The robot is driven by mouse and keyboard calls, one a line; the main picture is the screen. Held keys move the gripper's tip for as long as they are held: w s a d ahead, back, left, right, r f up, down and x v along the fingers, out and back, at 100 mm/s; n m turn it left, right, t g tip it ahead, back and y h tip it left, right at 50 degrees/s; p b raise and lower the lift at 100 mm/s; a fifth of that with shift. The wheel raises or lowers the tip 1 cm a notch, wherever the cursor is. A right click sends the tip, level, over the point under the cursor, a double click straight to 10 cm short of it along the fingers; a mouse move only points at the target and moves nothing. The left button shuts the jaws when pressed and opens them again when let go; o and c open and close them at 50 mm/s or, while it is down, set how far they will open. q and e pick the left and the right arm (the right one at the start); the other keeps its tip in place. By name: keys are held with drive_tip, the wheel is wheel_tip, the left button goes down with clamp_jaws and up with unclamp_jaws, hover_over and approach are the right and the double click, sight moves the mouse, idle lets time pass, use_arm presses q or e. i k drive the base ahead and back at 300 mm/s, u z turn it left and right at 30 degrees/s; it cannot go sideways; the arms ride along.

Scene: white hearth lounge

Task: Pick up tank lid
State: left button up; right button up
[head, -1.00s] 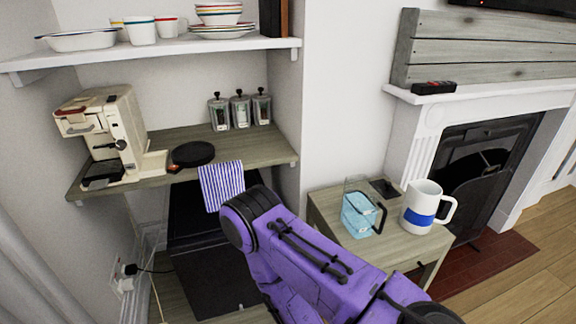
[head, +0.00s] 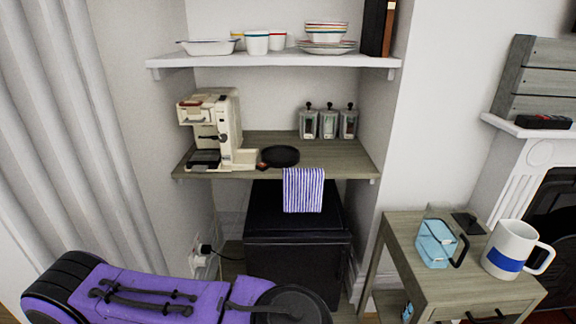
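A clear tank (head: 436,243) with light blue contents and a black handle stands on the small wooden side table (head: 400,228) at the right. A flat dark square piece (head: 468,222) lies on the table just behind and right of the tank; it looks like the tank lid, but it is small in view. A purple arm of mine crosses the bottom left of the head view. Neither gripper shows, so I cannot tell whether they hold anything.
A white mug with a blue band (head: 511,250) stands right of the tank, close to it. A coffee machine (head: 215,130), a black round disc (head: 280,156) and several jars stand on the alcove counter (head: 345,158). A black cabinet (head: 295,245) is below.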

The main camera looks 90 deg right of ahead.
sight(474, 228)
drive_tip(key=k, duration=2.95)
drive_tip(key=z, duration=0.1)
